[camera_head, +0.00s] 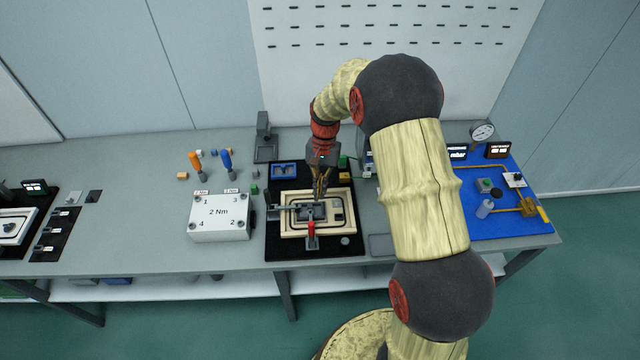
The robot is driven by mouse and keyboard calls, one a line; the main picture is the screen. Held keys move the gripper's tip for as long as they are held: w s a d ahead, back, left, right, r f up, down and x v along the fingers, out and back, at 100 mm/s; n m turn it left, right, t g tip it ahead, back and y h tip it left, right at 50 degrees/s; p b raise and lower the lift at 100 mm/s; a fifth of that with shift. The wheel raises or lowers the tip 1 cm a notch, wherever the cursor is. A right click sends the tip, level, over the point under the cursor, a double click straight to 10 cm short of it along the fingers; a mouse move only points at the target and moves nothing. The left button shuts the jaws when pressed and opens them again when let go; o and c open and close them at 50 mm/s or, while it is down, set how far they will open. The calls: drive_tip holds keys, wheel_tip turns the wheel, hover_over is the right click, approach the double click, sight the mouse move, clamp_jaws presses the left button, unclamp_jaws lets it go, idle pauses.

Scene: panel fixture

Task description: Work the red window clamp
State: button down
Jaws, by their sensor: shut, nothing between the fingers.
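The red window clamp (311,229) stands at the front edge of a beige panel fixture (290,228) on a black mat (285,250). Its red handle looks upright or nearly so, though it is small in this view. A grey frame with a dark window lies in the middle of the fixture. My gripper (320,196) points down over the back part of the fixture, behind the red clamp and apart from it. Its fingers are shut and empty. Whether the fingertips touch the fixture cannot be told.
A blue mat (510,222) with a yellow pipe and gauge parts lies at the right. My arm covers the bench between.

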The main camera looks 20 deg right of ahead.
sight(312, 231)
drive_tip(key=s+a+f, duration=0.3)
drive_tip(key=s+f, duration=0.1)
drive_tip(key=shift+f, duration=0.25)
drive_tip(key=shift+s+b, duration=0.1)
drive_tip(key=shift+b, duration=0.2)
